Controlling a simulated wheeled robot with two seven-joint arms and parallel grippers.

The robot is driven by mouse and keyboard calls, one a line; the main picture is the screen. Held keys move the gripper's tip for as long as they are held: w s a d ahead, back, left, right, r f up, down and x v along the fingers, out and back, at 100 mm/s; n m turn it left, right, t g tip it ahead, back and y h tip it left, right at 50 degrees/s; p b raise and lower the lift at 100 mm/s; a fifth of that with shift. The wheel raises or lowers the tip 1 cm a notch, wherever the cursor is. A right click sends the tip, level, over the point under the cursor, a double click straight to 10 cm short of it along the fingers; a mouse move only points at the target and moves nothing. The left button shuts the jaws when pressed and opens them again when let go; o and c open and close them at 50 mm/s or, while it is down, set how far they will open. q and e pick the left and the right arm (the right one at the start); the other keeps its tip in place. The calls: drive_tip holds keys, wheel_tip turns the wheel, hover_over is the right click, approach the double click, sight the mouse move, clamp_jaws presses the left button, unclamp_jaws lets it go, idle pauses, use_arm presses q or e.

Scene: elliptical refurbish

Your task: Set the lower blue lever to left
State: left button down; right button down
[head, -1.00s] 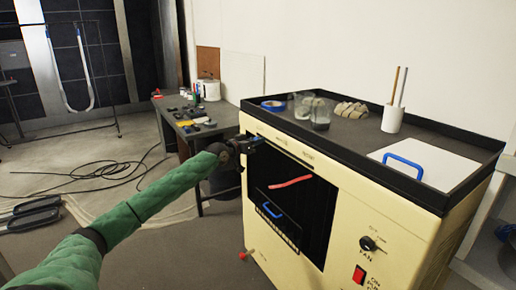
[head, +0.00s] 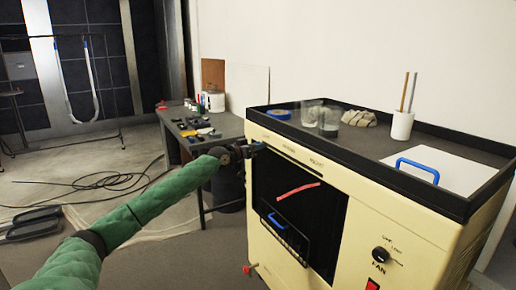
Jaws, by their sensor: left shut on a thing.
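My left gripper (head: 249,150), at the end of the green-sleeved arm, is at the upper left corner of the cream machine's front (head: 356,223). Its jaws are shut on a small blue lever (head: 259,146) just under the black top rim. The fingers hide most of this lever, so its exact angle is hard to tell. A blue handle (head: 277,221) shows lower down, on a black panel inside the machine's dark opening. My right gripper is not in view.
A red rod (head: 298,191) crosses the opening. A red knob (head: 250,268) sticks out at lower left. A black fan knob (head: 381,255) is at right. The top tray holds glass jars (head: 328,120), a white cup (head: 402,125) and a blue-handled white plate (head: 447,172). A cluttered table (head: 229,127) stands behind.

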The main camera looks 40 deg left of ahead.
use_arm(q)
drive_tip(key=shift+a+r, duration=0.15)
drive_tip(key=shift+a, duration=0.1)
drive_tip(key=c, duration=1.5)
unclamp_jaws()
drive_tip(key=shift+o, duration=1.3)
drive_tip(key=shift+w+a, duration=0.1)
drive_tip(key=s+a, duration=0.1)
drive_tip(key=s, duration=0.6)
drive_tip(key=shift+s+a, duration=0.2)
drive_tip(key=shift+s, duration=0.15)
